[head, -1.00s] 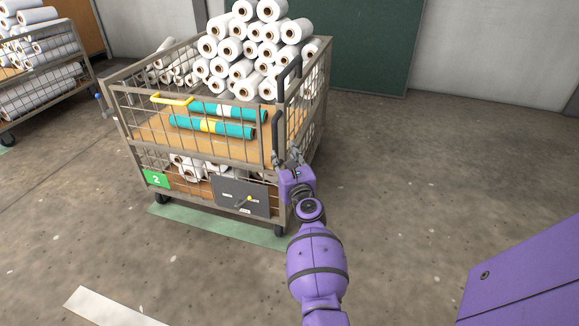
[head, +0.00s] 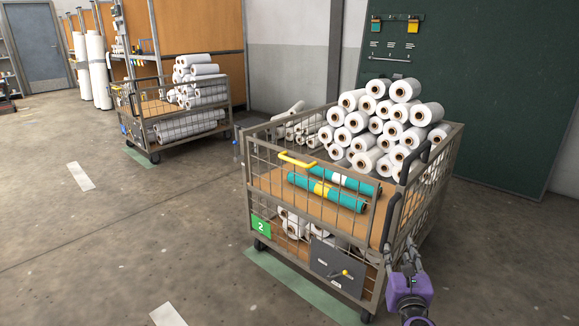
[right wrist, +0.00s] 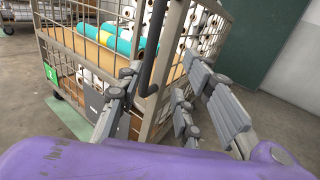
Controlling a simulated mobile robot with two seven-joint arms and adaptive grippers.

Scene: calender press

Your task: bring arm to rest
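My right gripper (head: 408,256) shows at the lower right of the head view, just outside the near right corner of the mesh cart (head: 262,190), close to its black handle (head: 391,222). In the right wrist view my right gripper (right wrist: 165,98) has its grey fingers spread apart, with nothing held. The handle (right wrist: 157,48) stands upright beyond the gap between the fingers. I cannot tell whether a finger touches it. My left gripper is out of view.
The cart carries stacked white rolls (head: 378,110), teal rolls (head: 328,190), a yellow handle (head: 297,160) and a green label 2 (head: 261,226). A second cart (head: 190,122) stands farther back left. A dark green board (head: 500,100) is behind. The floor at left is clear.

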